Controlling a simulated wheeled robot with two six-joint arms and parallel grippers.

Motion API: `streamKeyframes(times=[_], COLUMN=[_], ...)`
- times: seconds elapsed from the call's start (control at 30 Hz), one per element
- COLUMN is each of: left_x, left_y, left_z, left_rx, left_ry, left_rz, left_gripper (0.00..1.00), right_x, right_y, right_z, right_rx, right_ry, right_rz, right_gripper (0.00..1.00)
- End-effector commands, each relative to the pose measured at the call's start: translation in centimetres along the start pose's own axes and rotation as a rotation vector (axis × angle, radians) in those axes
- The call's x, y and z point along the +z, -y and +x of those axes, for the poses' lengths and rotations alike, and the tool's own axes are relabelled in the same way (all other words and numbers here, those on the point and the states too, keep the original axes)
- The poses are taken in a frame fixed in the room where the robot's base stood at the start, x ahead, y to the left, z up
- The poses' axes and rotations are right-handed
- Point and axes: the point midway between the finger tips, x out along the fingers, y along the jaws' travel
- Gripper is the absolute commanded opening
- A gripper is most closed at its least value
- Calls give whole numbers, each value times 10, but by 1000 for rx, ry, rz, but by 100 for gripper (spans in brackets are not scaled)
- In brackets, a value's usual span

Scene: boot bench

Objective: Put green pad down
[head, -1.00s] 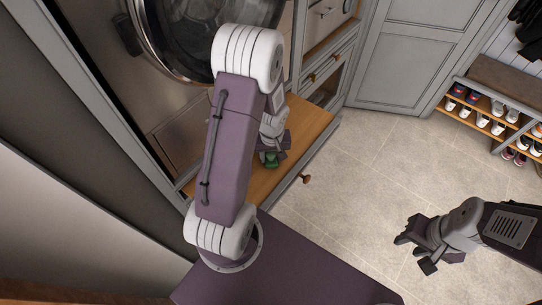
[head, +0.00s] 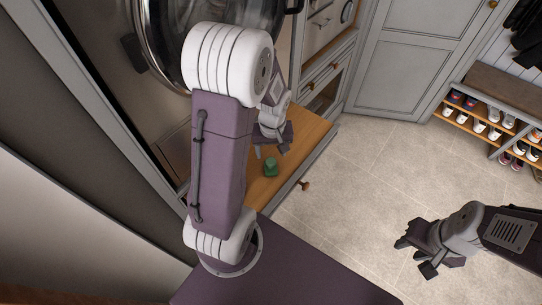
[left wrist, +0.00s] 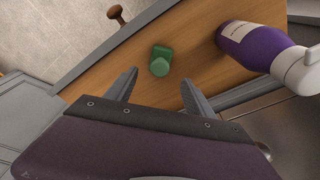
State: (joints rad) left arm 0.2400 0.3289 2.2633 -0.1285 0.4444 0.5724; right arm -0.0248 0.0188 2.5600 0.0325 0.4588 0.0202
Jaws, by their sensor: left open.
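The green pad (head: 270,167) rests on the wooden bench surface (head: 312,131) in the head view. It also shows in the left wrist view (left wrist: 160,62) as a small green block with a rounded knob, beyond the fingertips. My left gripper (head: 271,149) is open and empty, just behind the pad and apart from it. In the left wrist view its two fingers (left wrist: 158,87) are spread, with the pad ahead of the gap between them. My right gripper (head: 416,252) is over the tiled floor at the right, with nothing visible in it; its fingers look parted.
A purple bottle (left wrist: 254,45) with a white cap lies or stands near the pad in the left wrist view. A wooden knob (head: 304,185) sticks out from the front. A washing machine door (head: 150,45) is behind my left arm. A shoe rack (head: 487,127) stands far right.

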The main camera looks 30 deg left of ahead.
Motion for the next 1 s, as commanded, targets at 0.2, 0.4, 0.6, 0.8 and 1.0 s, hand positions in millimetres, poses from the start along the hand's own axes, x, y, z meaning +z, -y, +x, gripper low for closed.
streamKeyframes(times=[0.2, 0.4, 0.6, 0.8, 1.0], left_x=[0, 31, 109, 112, 108], left_y=[0, -14, -27, -27, -27], left_z=[-24, -33, -46, -46, -74], left_rx=[0, 26, 93, 96, 96], left_ry=[0, 9, 23, 24, 23], left_rz=[1, 181, 646, 674, 672], left_gripper=[62, 62, 62, 62, 62], right_x=[0, 0, 0, 0, -3], right_y=[0, 0, 0, 0, 1], right_z=[-5, -5, -5, -5, -32], right_rx=[0, 0, 0, 0, 0], right_ry=[0, 0, 0, 0, 0], right_rz=[0, 0, 0, 0, 0], right_gripper=[36, 36, 36, 36, 36])
